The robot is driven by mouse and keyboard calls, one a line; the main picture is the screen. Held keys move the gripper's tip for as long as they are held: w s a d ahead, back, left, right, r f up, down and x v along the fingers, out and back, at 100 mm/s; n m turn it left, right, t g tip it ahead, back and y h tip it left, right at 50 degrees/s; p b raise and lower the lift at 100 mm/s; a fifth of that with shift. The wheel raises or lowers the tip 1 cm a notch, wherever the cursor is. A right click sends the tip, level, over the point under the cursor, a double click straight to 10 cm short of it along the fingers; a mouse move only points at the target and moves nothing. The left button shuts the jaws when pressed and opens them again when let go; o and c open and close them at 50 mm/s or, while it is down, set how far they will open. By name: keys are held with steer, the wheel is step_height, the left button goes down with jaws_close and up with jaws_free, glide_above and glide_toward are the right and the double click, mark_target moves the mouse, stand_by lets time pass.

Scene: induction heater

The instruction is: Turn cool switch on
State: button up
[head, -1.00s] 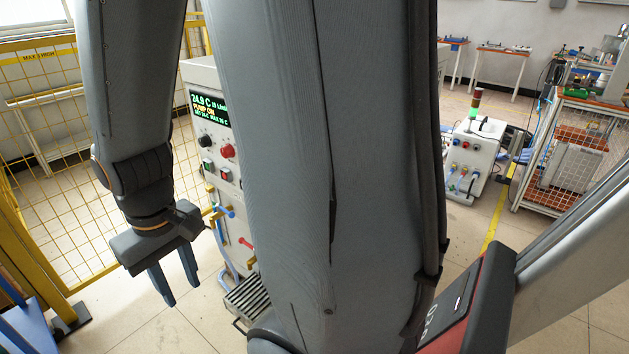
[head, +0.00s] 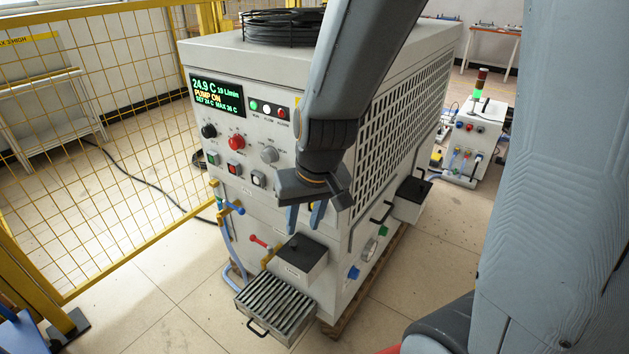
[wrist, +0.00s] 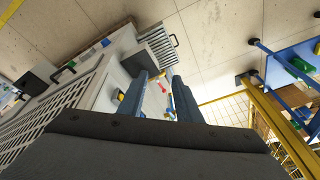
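A grey-white chiller cabinet (head: 290,215) stands in the middle of the head view. Its front panel has a lit display (head: 217,95) reading 24.9 C and PUMP ON. Below are a black knob (head: 208,131), a red knob (head: 236,142) and a grey knob (head: 269,154). Under these sit a green switch (head: 213,157), a red switch (head: 233,168) and a black-and-white switch (head: 258,178). Their labels are too small to read, so I cannot tell which is cool. My gripper (head: 305,218) is open and empty, right of and below the switches; its fingers also show apart in the wrist view (wrist: 160,85).
A blue-handled valve (head: 234,208), a red-handled valve (head: 261,242) and a slatted tray (head: 272,306) are on the lower front. A dark-topped box (head: 300,258) juts out near my gripper. A yellow mesh fence (head: 110,130) stands left. Floor before the cabinet is clear.

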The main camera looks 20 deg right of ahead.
steer(key=w+a+f+m+t+h+b, duration=0.1)
steer(key=w+a+f+t+h+b, duration=0.2)
steer(key=w, duration=0.7)
steer(key=w+a+m+t+b, duration=0.1)
steer(key=w+a+t+b, duration=0.3)
steer(key=w, duration=0.5)
steer(key=s+d+m+h+b, duration=0.3)
steer(key=s+d+h+b, duration=0.4)
steer(key=h, duration=0.5)
steer(key=w+d+b, duration=0.2)
steer(key=w+d, duration=0.2)
steer(key=w, duration=0.1)
steer(key=shift+w+d+r+t, duration=0.2)
steer(key=shift+r+t, duration=0.1)
steer(key=shift+r, duration=0.15)
jaws_close()
